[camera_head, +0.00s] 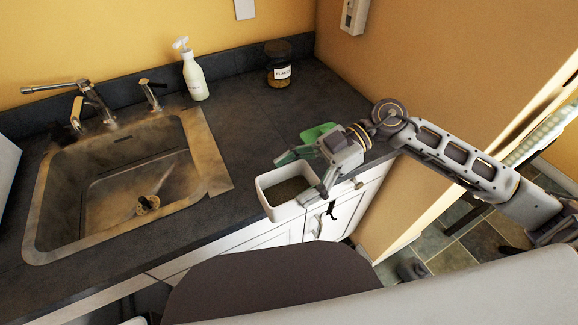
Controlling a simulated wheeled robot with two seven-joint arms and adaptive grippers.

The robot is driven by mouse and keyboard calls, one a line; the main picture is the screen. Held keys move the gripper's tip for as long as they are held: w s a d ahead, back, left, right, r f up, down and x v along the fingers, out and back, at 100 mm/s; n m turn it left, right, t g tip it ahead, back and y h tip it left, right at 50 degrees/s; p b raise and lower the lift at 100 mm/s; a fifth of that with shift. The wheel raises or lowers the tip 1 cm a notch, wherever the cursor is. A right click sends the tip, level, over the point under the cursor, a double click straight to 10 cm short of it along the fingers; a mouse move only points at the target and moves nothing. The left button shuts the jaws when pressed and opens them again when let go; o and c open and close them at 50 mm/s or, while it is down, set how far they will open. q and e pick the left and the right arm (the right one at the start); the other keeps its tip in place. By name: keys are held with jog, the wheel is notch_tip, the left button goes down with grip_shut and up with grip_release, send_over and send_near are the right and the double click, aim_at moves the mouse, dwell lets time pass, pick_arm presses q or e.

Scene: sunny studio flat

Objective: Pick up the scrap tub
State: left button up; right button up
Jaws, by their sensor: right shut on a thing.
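The scrap tub (271,206) is a small white rectangular bin with a dark inside, at the front edge of the dark counter right of the sink. My right gripper (304,177) comes in from the right, tilted down over the tub, and is shut on its right side. The fingers and the tub's right wall overlap, so the exact contact is partly hidden. Whether the tub's underside touches anything is hidden. My left gripper is not in view.
A metal sink (75,225) with a faucet fills the left of the counter (235,130). Cabinet doors (340,210) lie below the counter edge. The wall (440,80) is at the right.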

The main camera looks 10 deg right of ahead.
jog(key=shift+s+d, duration=0.25)
jog(key=shift+s, duration=0.55)
jog(key=shift+s+d, duration=0.25)
jog(key=shift+s, duration=0.55)
jog(key=shift+f, duration=0.1)
